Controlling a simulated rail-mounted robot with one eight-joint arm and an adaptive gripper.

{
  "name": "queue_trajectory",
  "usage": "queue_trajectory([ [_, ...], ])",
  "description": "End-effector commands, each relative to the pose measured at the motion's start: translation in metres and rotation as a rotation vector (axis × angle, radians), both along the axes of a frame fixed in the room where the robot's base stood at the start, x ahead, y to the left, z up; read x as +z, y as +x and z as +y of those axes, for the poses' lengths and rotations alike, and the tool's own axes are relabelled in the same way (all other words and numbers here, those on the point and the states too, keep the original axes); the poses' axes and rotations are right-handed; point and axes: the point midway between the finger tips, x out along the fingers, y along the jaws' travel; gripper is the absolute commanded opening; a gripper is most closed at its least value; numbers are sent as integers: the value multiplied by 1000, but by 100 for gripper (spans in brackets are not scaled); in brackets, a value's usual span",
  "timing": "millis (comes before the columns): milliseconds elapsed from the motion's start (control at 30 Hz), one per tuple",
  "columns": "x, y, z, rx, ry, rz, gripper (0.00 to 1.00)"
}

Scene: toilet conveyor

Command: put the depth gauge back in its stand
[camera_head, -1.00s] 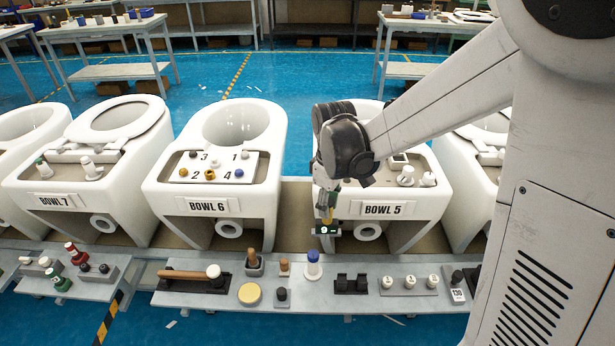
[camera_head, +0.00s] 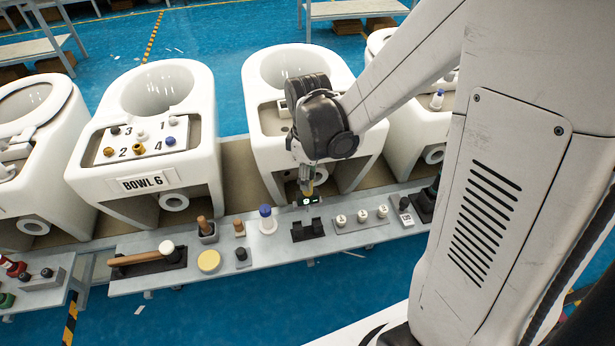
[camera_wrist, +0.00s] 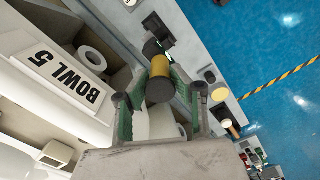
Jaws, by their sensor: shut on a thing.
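The depth gauge (camera_head: 308,200) has a yellow body and a dark display bar with a lit green digit. My gripper (camera_head: 306,184) is shut on its yellow body and holds it in front of the bowl at the right. The gauge appears just behind and above the black stand (camera_head: 307,230), which has two raised blocks on the grey shelf. The exact gap between gauge and stand is unclear.
The shelf (camera_head: 180,275) also holds a blue-capped white bottle (camera_head: 267,222) left of the stand and a block with white numbered knobs (camera_head: 362,219) at its right. A wooden-handled tool (camera_head: 140,258) lies further left. BOWL 6 (camera_head: 150,180) stands behind the shelf.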

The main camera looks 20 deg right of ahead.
Motion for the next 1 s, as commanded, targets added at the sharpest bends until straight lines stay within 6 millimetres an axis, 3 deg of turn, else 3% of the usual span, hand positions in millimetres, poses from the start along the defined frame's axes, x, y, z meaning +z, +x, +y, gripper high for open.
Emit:
queue_trajectory([
  [567, -46, 0, 0, 0, 0, 0, 0],
  [1000, -43, 0, 0, 0, 0, 0, 0],
])
